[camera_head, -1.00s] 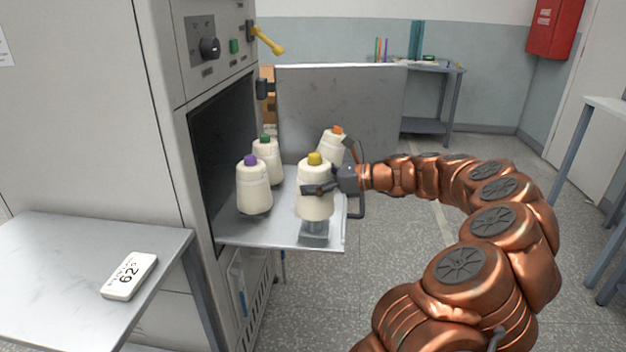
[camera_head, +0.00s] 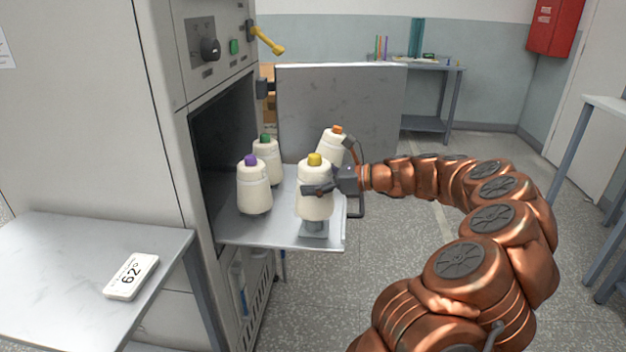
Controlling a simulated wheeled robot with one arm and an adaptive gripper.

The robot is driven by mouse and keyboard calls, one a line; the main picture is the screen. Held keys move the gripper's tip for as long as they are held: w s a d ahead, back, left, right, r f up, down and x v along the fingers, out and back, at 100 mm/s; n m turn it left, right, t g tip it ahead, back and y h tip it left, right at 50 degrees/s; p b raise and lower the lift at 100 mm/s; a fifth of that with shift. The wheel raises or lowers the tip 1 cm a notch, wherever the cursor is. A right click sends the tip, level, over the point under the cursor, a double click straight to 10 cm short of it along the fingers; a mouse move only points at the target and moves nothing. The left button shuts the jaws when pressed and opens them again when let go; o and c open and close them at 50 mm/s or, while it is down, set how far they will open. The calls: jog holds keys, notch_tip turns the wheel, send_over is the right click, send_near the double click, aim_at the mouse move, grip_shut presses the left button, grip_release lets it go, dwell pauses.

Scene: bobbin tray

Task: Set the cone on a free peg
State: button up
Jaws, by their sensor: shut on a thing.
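A cream cone with a yellow top (camera_head: 315,204) is upright at the front right of the metal tray (camera_head: 284,236). My gripper (camera_head: 322,189) is shut around its upper body from the right. Directly under this cone a grey peg with a square base (camera_head: 314,228) shows; I cannot tell whether the cone rests fully on it. The orange-topped one is partly hidden behind the yellow-topped cone and my gripper.
The tray sticks out of a grey cabinet (camera_head: 220,60) whose open door (camera_head: 340,105) stands behind the cones. A side table (camera_head: 70,270) at the left holds a white display reading 62 (camera_head: 131,277). A grey bench (camera_head: 430,70) is far back.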

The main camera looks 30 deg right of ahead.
jog(key=shift+f, duration=1.5)
jog(key=shift+p, duration=0.65)
dwell(0.4)
jog(key=shift+f, duration=0.95)
dwell(0.7)
jog(key=o, duration=1.1)
jog(key=shift+s, duration=0.1)
jog(key=v, duration=1.2)
